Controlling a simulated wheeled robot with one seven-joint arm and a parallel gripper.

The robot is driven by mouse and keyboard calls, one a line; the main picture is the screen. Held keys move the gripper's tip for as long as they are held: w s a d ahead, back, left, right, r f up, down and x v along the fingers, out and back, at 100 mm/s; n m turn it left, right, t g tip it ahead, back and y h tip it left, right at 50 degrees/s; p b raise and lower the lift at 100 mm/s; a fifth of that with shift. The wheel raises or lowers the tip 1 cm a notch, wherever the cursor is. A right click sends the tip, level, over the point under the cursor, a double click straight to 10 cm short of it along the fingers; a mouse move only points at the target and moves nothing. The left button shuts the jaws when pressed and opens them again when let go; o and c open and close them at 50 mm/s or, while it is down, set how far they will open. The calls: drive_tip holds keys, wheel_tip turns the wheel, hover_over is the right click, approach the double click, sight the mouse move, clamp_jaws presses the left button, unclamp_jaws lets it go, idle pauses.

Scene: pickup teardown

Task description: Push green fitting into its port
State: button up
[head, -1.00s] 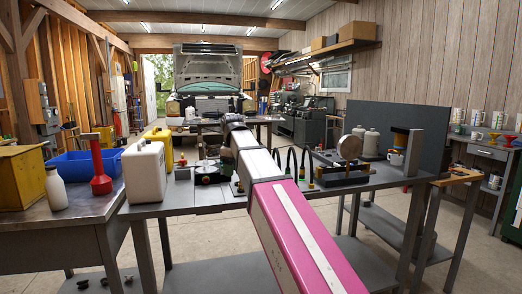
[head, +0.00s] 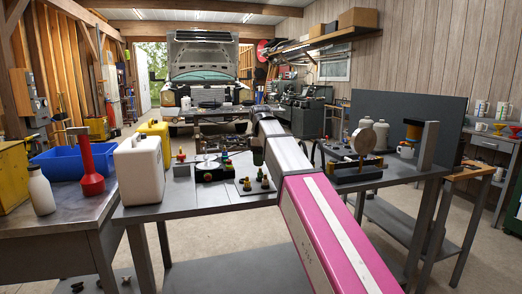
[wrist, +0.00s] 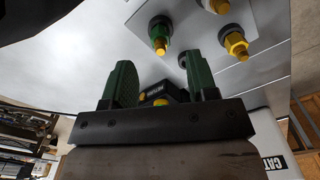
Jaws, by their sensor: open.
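A pale plate (wrist: 190,70) carries several fittings in the wrist view. One fitting (wrist: 160,32) has a green collar and a yellow tip; two others beside it have yellow tips (wrist: 234,42). The plate with its fittings also shows on the bench in the head view (head: 252,187). Which port belongs to the green fitting I cannot tell. My gripper (wrist: 160,78) is open, its green fingers apart, with the green-collared fitting beyond the fingertips. A black and yellow part (wrist: 155,97) shows between the fingers; I cannot tell whether it touches them. In the head view my arm hides much of the gripper.
On the bench (head: 160,212) stand a white jug (head: 139,168), a black box with a round disc (head: 212,172) left of the plate, and a stand with a round dial (head: 362,142) on the right. A red funnel-like thing (head: 88,165) stands on the left table.

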sight(260, 172)
drive_tip(key=shift+f, duration=2.6)
clamp_jaws()
